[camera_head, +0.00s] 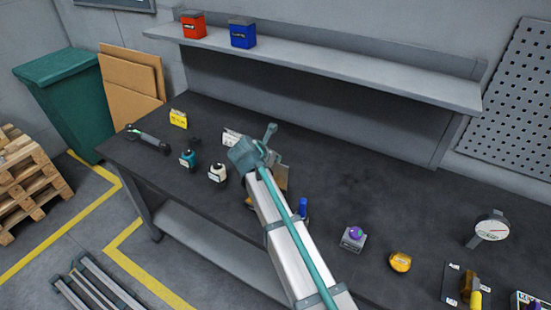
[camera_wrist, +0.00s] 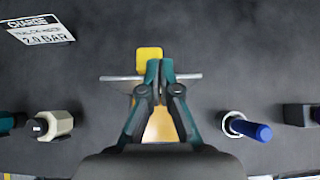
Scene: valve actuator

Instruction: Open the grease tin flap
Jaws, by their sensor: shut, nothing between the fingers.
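My gripper (camera_wrist: 160,68) is shut and empty, with its two teal fingertips together in the wrist view. Below it is what looks like the grease tin, with an orange-yellow part (camera_wrist: 160,126) between and behind the fingers. A thin grey strip (camera_wrist: 118,78) runs crosswise at the fingertips, perhaps the flap seen edge-on. A yellow piece (camera_wrist: 149,53) shows just beyond it. I cannot tell whether the fingers touch the strip. In the head view my arm hides most of this spot; a tan panel (camera_head: 283,178) shows beside the arm.
A blue-handled item (camera_wrist: 248,128) stands on the right and a cream bottle (camera_wrist: 55,125) on the left. A CHARGE 7.0 BAR sign (camera_wrist: 40,30) is at the far left. A purple-topped block (camera_head: 353,238), orange item (camera_head: 400,262) and gauge (camera_head: 490,229) stand further right. The bench behind is clear.

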